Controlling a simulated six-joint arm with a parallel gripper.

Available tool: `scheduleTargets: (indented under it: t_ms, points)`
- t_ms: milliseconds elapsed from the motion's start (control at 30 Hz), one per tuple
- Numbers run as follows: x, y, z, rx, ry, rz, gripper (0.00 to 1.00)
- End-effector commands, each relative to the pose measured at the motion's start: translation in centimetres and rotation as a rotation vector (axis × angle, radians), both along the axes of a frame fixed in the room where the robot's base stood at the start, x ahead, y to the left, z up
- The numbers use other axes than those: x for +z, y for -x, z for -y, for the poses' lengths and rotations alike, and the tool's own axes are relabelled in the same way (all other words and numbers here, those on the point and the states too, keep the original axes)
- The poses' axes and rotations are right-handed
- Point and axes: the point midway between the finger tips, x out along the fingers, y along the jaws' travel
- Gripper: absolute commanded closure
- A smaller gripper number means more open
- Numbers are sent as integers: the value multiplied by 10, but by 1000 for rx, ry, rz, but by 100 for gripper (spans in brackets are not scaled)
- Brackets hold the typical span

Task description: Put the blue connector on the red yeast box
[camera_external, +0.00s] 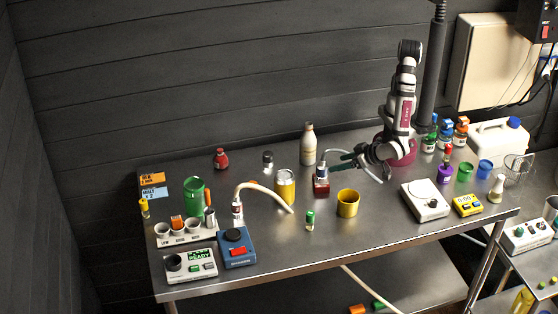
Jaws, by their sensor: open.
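A small dark red box (321,188), which looks like the red yeast box, stands near the middle of the table. A pale fitting with a dark band (322,172) sits on or just above its top; I cannot tell if they touch. I cannot make out a clearly blue connector. Another pale fitting (238,211) at the end of a white hose (265,190) stands at the left, behind the blue device. My gripper (332,162) is open, with its dark green fingers pointing left beside the top of the fitting at the red box. Whether the fitting is between the fingers is unclear.
A cream bottle (308,145) and a yellow can (285,188) stand left of the red box. A yellow cup (347,203) and a green-capped vial (310,220) are in front.

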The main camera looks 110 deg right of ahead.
Motion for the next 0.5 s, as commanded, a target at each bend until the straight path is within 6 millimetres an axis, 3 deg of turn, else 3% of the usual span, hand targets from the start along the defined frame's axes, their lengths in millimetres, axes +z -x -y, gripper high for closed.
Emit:
scheduleTargets:
  t_ms: [67, 167, 233, 300, 367, 433, 500]
  points:
    - [1, -6, -2, 6, -30, 10, 24]
    - [15, -47, -16, 73, -255, 81, 24]
    - [45, -86, -34, 198, -514, 141, 24]
    - [87, -102, -48, 378, -744, 142, 24]
    - [116, -88, -48, 534, -868, 77, 24]
    - [132, -45, -29, 669, -921, -71, 24]
    - [130, 9, 6, 713, -903, -259, 24]
